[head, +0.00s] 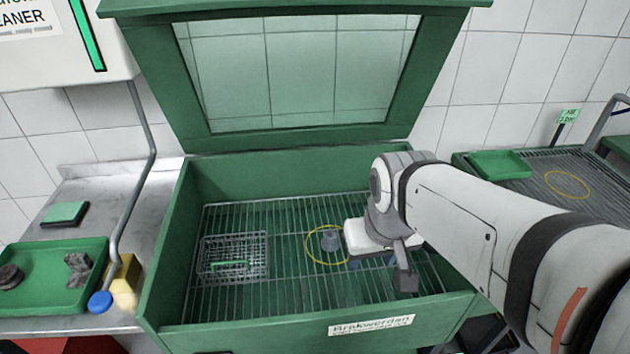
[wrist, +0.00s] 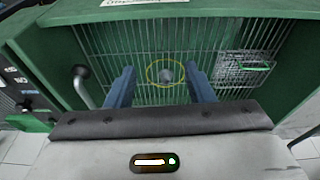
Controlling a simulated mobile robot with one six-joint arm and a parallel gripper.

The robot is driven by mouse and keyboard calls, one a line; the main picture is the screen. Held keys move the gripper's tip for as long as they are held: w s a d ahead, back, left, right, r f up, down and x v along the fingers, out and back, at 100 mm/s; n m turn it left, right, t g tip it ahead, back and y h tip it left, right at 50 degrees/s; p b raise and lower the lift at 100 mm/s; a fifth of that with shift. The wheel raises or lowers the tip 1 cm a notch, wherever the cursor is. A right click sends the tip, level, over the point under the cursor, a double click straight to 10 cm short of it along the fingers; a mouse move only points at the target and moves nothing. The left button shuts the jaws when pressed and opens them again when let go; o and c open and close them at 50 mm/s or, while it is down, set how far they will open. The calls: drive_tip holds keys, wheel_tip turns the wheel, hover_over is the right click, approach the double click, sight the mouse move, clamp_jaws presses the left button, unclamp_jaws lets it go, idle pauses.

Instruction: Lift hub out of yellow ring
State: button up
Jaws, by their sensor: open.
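The hub (head: 330,240) is a small grey cylinder. It stands on the wire rack inside the yellow ring (head: 309,252), in the green wash bin. In the wrist view the hub (wrist: 165,75) and the yellow ring (wrist: 150,80) lie beyond and between my fingertips. My gripper (wrist: 160,82) is open, with two blue fingers spread apart and nothing between them. In the head view my wrist hangs over the rack just right of the ring and hides most of the fingers. The gap between fingers and hub cannot be judged exactly.
A wire basket (head: 264,271) with a green item stands on the rack left of the ring. The bin's front wall (head: 300,333) and raised windowed lid (head: 290,138) bound the space. A green tray (head: 62,291) with dark parts lies left. Another yellow ring (head: 567,173) marks the right table.

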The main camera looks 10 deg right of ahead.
drive_tip(key=shift+o, duration=0.8)
drive_tip(key=shift+w+a+f+n+b, duration=0.2)
drive_tip(key=shift+w+a+n, duration=0.15)
drive_tip(key=shift+w, duration=0.1)
drive_tip(key=shift+w+a+f+n+b, duration=0.15)
drive_tip(key=shift+w+a+n, duration=0.15)
drive_tip(key=shift+w, duration=0.15)
drive_tip(key=shift+o, duration=0.3)
drive_tip(key=w+f+n+g+b, duration=0.1)
drive_tip(key=w+f+n+b, duration=0.3)
drive_tip(key=w+n, duration=0.5)
drive_tip(key=w+f, duration=0.1)
drive_tip(key=w, duration=0.2)
drive_tip(key=shift+w, duration=0.35)
drive_tip(key=n+g+b, duration=0.2)
drive_tip(key=n+b, duration=0.3)
drive_tip(key=n, duration=0.7)
hover_over(331, 235)
drive_tip(key=f, duration=1.4)
drive_tip(key=shift+w+a+f, duration=0.15)
drive_tip(key=shift+w+f, duration=0.05)
drive_tip(key=shift+w, duration=0.2)
drive_tip(key=shift+w+f+n, duration=0.1)
drive_tip(key=shift+f+n, duration=0.15)
drive_tip(key=shift+f, duration=0.1)
drive_tip(key=f, duration=0.5)
drive_tip(key=f+b, duration=0.1)
drive_tip(key=f, duration=0.1)
drive_tip(key=shift+s+f, duration=0.15)
drive_tip(key=shift+s, duration=0.25)
